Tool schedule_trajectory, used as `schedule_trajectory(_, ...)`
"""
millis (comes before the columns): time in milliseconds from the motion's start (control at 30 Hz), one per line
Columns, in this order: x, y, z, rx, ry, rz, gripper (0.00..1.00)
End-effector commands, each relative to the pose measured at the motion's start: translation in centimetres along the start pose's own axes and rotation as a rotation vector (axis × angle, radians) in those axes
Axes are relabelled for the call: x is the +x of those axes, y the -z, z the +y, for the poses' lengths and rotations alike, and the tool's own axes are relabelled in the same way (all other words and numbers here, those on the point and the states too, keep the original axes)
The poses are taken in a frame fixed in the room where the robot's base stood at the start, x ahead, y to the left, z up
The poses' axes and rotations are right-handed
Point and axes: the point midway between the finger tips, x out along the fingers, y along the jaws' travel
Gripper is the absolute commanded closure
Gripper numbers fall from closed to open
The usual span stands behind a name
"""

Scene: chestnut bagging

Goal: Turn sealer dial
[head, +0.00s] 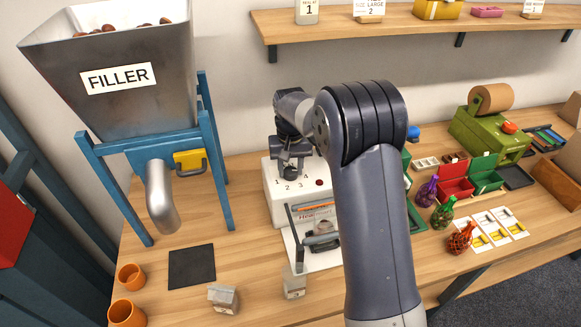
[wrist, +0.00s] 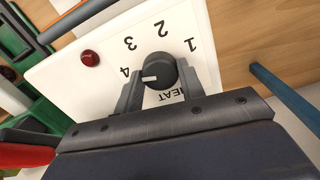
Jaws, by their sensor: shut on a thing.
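The sealer (head: 275,205) is a white box on the bench, with the numbers 1 to 4 and a small red light (head: 319,182) on its top. Its dark round dial (wrist: 160,70) shows in the wrist view, with the numbers around it and the word HEAT partly covered by my gripper. The dial's white mark points left in that view, toward the 4. My gripper (wrist: 158,84) is shut on the dial, one finger on each side. In the head view my gripper (head: 290,160) is above the sealer's top.
The filler (head: 130,85) on its blue stand is left of the sealer. A dark mat (head: 192,267), orange cups (head: 127,313) and small bags (head: 223,298) lie in front. Net bags (head: 461,238) and a green paper-roll machine (head: 485,138) stand right. A shelf (head: 400,25) runs along the wall.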

Motion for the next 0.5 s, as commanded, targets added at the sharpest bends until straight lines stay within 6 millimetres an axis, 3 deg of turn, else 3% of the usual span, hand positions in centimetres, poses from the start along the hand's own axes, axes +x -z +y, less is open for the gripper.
schedule_trajectory(167, -0.11, 0.07, -0.02, -0.001, 0.0, 0.003, 0.85)
schedule_trajectory(200, -0.11, 0.07, -0.01, -0.001, 0.0, 0.003, 0.61)
schedule_trajectory(433, -0.06, 0.03, -0.01, 0.0, 0.0, 0.002, 0.42)
schedule_trajectory(500, -0.05, 0.02, -0.01, 0.0, 0.0, 0.001, 0.41)
